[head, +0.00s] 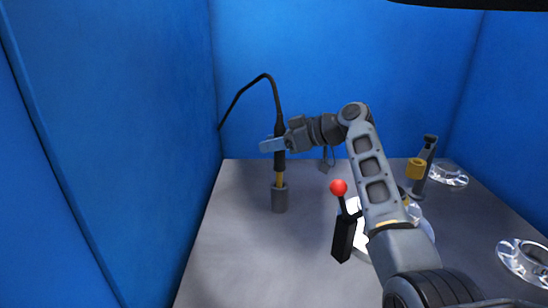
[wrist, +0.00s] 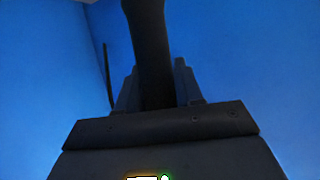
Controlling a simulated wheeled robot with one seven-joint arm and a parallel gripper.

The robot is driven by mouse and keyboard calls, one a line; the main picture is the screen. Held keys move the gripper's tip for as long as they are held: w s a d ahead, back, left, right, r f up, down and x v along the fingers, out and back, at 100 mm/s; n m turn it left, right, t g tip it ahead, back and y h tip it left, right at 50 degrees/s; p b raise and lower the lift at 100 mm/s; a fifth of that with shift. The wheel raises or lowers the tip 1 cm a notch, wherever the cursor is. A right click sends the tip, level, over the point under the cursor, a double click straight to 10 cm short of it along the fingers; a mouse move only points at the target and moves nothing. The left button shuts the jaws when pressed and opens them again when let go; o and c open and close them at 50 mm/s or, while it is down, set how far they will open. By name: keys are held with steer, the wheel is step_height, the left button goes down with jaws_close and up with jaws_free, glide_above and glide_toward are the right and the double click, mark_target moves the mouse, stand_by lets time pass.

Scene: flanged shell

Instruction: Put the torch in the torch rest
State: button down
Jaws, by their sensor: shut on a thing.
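The torch (head: 279,160) is a dark upright handle with a brass-coloured lower end and a black cable curving up and left from its top. My gripper (head: 274,145) is shut on the torch's handle. In the wrist view the dark torch (wrist: 150,50) runs up between the fingers of my gripper (wrist: 158,88). The torch rest (head: 279,200) appears to be the small grey cylinder on the table directly below. The brass end meets the cylinder's top edge in the head view. I cannot tell how deep it sits inside.
A black lever with a red ball (head: 338,187) stands in front, beside my arm. A pale round part (head: 361,236) is partly hidden behind my arm. A yellow-and-dark clamp (head: 416,168) and clear flanged rings (head: 525,262) are at right. Blue walls enclose the table; its left front is clear.

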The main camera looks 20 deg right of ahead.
steer(key=shift+f, duration=1.85)
steer(key=c, duration=0.7)
jaws_free()
steer(key=shift+c, duration=0.2)
steer(key=shift+r, duration=0.2)
steer(key=v, duration=1.2)
steer(key=shift+b, duration=0.45)
